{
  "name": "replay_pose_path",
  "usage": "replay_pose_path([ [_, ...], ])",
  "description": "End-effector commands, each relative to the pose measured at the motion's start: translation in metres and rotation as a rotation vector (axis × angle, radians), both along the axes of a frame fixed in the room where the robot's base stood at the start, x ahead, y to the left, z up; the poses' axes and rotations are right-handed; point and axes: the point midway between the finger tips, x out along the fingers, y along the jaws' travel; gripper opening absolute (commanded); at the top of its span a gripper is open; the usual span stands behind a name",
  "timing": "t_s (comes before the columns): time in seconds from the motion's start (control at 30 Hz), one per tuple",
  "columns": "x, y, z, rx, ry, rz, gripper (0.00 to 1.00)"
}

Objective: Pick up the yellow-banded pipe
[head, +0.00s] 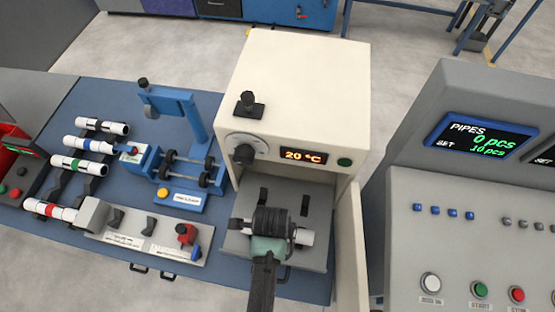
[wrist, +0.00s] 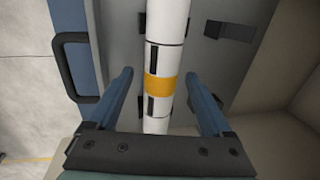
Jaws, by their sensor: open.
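The yellow-banded pipe (wrist: 158,85) is white with a yellow band and thin black marks. It runs up and down through the middle of the wrist view, on a grey surface with dark brackets. My gripper (head: 268,225) is over the pipe. In the wrist view, the two blue fingers of my gripper (wrist: 159,72) are open, one on each side of the pipe near the band.
The cream box (head: 305,90) with a 20 °C display stands just behind my gripper, its door (head: 349,250) open at right. Several other banded pipes lie on a rack at left, including a green-banded pipe (head: 78,166). A grey control panel (head: 470,220) stands at right.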

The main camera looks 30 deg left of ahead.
Motion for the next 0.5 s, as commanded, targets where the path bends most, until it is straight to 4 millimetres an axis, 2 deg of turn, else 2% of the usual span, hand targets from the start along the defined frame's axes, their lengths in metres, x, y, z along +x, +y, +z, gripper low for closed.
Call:
replay_pose_path([
  [0.1,0.0001,-0.0001,0.0002,0.000,0.000,0.000,0.84],
  [0.5,-0.0001,-0.0002,0.0003,0.000,0.000,0.000,0.12],
])
